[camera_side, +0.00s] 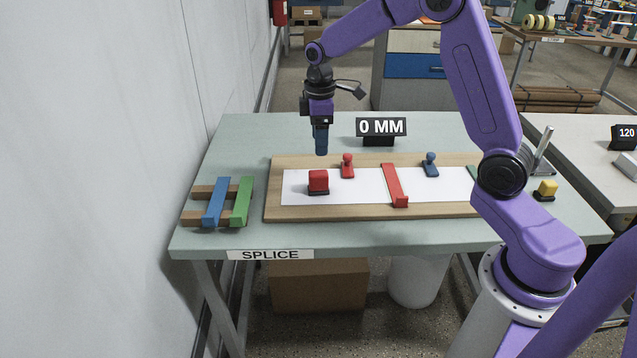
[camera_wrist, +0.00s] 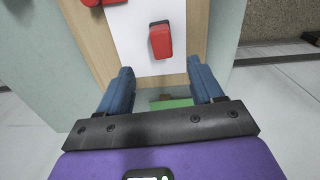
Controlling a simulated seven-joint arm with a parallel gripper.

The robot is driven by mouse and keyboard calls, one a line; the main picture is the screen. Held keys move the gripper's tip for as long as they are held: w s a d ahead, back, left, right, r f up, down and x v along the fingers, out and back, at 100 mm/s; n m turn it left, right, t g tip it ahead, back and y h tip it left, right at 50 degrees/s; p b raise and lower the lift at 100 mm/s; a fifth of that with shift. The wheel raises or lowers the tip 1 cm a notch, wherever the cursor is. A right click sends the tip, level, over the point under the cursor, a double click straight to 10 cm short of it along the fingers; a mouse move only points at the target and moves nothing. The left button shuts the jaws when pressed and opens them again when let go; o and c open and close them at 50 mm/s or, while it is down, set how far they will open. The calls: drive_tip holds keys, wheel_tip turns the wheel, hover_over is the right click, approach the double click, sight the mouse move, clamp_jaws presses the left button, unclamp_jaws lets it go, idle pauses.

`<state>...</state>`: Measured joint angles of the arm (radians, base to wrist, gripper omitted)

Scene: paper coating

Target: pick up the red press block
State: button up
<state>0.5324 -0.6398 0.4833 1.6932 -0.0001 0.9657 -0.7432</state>
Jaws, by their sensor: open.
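The red press block (camera_side: 318,178) has a dark base and stands on the left part of the white paper strip (camera_side: 360,187), which lies on a wooden board (camera_side: 275,205). It also shows in the wrist view as a red block (camera_wrist: 161,42), ahead of the fingertips. My gripper (camera_side: 321,153) points down and hangs above the board, over its back edge as seen from the side. In the wrist view my gripper (camera_wrist: 160,66) has its two blue fingers wide apart with nothing held between them. The press block is apart from the fingers.
A small red-handled piece (camera_side: 347,166) is close behind the press block. A red bar (camera_side: 394,186) crosses the paper to its right, with a blue-handled piece (camera_side: 430,165) beyond. Blue (camera_side: 215,203) and green (camera_side: 242,203) bars lie at left. A "0 MM" display (camera_side: 380,128) stands behind.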

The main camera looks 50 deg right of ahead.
sight(318, 173)
drive_tip(key=f, duration=1)
drive_tip(key=shift+a+f, duration=0.2)
drive_tip(key=shift+f, duration=0.1)
drive_tip(key=shift+c, duration=0.3)
drive_tip(key=c, duration=1.1)
